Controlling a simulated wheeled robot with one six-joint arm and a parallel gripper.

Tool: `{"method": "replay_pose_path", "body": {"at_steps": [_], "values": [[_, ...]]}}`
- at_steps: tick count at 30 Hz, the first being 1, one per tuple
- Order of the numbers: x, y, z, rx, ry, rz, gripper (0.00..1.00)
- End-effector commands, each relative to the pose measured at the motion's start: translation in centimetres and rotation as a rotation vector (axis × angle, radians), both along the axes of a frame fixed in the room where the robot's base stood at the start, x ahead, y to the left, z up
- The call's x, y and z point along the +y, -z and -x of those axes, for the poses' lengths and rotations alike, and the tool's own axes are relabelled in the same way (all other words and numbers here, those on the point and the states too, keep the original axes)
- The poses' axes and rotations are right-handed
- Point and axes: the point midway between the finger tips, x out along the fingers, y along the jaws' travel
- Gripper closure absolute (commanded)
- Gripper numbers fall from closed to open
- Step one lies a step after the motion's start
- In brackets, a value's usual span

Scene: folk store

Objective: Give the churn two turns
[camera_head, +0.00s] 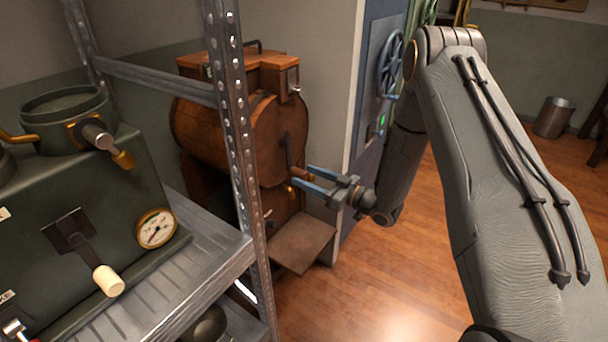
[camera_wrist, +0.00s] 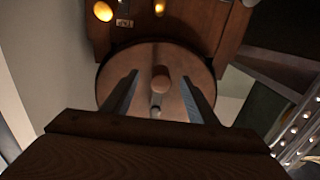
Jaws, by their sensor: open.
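The churn (camera_head: 265,135) is an orange-brown wooden barrel on a wooden stand, left of centre in the head view. Its round end face also shows in the wrist view (camera_wrist: 175,60). A dark crank arm on that face carries a brown handle (camera_head: 300,173), low on the face. In the wrist view the handle's rounded end (camera_wrist: 160,82) appears between my fingers. My gripper (camera_head: 301,175) is open, with its blue fingers pointing at the churn, one on either side of the handle. I cannot tell whether either finger touches it.
A metal shelf (camera_head: 205,265) with an upright post (camera_head: 240,140) stands at left, close to the churn, and holds a green machine (camera_head: 95,205) with a gauge. A blue door with a handwheel (camera_head: 391,65) is behind my arm.

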Motion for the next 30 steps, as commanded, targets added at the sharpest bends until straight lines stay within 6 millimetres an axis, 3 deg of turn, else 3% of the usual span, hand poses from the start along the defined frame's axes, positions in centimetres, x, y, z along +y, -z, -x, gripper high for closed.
{"method": "replay_pose_path", "body": {"at_steps": [22,30], "values": [[-4.3,0.0,3.4,0.000,0.001,0.000,0.47],[-5.0,0.0,3.9,-0.001,0.000,-0.001,0.47]]}}
